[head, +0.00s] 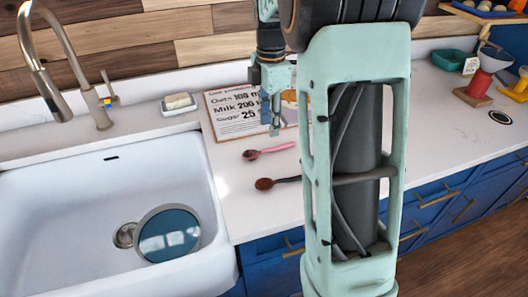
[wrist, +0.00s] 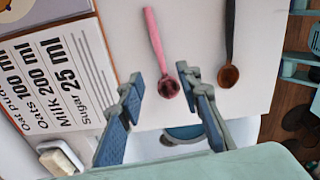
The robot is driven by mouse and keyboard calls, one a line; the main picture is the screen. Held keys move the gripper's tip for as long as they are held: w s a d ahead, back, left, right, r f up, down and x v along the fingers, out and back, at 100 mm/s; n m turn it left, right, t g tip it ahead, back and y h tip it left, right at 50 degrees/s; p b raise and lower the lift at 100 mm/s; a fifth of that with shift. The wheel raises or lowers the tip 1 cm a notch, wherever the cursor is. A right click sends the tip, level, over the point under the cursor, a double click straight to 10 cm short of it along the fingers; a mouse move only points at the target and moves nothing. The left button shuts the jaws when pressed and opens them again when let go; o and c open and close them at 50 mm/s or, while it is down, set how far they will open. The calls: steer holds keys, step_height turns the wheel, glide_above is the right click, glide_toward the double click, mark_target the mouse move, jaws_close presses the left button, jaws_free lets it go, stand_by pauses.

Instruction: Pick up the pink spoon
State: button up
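The pink spoon (head: 268,151) lies on the white counter, right of the sink and in front of the recipe board. In the wrist view the pink spoon (wrist: 157,50) has its dark-stained bowl between and just beyond my fingertips, with its handle running up the picture. My gripper (wrist: 160,84) is open, with nothing between its fingers. In the head view my gripper (head: 274,128) hangs above the counter by the board, behind the spoon in the picture. A dark brown wooden spoon (head: 277,182) lies nearer the counter's front edge; it also shows in the wrist view (wrist: 229,50).
A recipe board (head: 228,125) lies beside the spoons. The white sink (head: 60,200) with a blue plate (head: 168,234) is at left. A soap dish (head: 179,107) sits behind. A teal container (head: 455,62) and red-based stand (head: 473,96) are at right.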

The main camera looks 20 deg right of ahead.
mark_target(269, 149)
step_height(269, 149, down, 8)
steer(key=shift+f, duration=0.25)
jaws_close()
stand_by(0.4)
